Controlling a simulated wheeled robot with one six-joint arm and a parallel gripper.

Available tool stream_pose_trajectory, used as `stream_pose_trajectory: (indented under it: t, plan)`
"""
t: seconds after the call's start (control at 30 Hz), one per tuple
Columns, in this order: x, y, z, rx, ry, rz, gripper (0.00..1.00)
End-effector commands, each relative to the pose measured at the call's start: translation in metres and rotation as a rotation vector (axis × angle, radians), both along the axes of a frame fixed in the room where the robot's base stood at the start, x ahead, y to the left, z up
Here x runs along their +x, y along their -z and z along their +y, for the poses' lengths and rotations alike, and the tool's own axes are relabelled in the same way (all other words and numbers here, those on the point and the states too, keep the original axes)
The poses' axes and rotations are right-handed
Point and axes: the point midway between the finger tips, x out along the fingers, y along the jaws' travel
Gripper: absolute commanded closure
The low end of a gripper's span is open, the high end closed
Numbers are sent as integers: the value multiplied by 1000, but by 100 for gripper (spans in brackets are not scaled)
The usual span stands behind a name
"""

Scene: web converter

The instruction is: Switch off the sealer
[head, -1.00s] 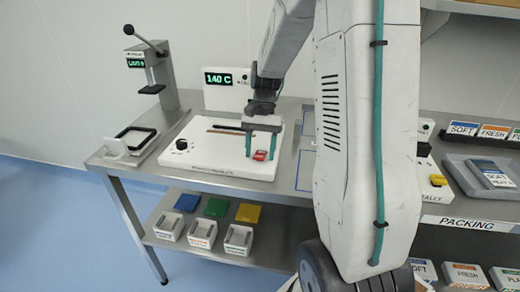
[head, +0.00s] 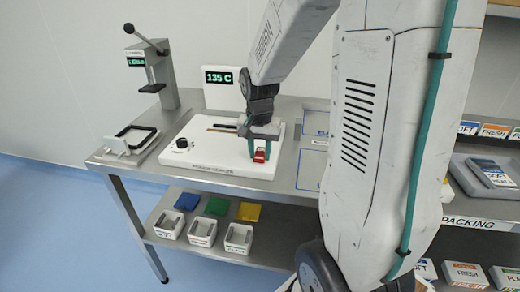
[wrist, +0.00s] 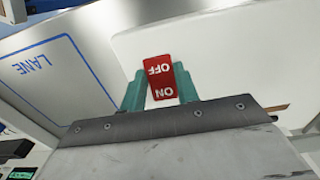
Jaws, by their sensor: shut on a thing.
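The sealer (head: 210,158) is a white flat unit on the steel bench, with a black knob (head: 182,144) at its left. Its red rocker switch (head: 261,156) is at the right front; in the wrist view the switch (wrist: 160,78) shows the words OFF and ON. My gripper (head: 259,148) is over it with its teal fingers pointing down. In the wrist view my gripper (wrist: 160,72) has one finger on each side of the switch, shut on it. The display (head: 219,77) behind the sealer reads 135 C. Which side of the rocker is pressed is hard to tell.
A lever press (head: 150,65) stands at the back left, with a black-rimmed frame (head: 136,138) in front. Blue-outlined lane areas (head: 312,165) lie right of the sealer. Bins (head: 203,233) and coloured stacks sit on the lower shelf. Packing trays (head: 485,178) are at the right.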

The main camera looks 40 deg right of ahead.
Motion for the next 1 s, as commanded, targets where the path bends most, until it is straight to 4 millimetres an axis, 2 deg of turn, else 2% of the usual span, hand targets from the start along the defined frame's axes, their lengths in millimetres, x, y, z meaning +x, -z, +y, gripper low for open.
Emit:
stream_pose_trajectory:
  t: [0.4,0.43,0.5,0.8,0.87,1.0]
  plan:
    - [-1,0,1,-36,0,-30,92]
    - [-1,0,1,-36,0,-30,61]
    - [-1,0,1,-35,0,-30,47]
    - [0,-2,1,-36,0,-30,47]
    - [-1,-7,1,-35,0,-31,47]
    - [-1,-29,2,-36,0,-35,47]
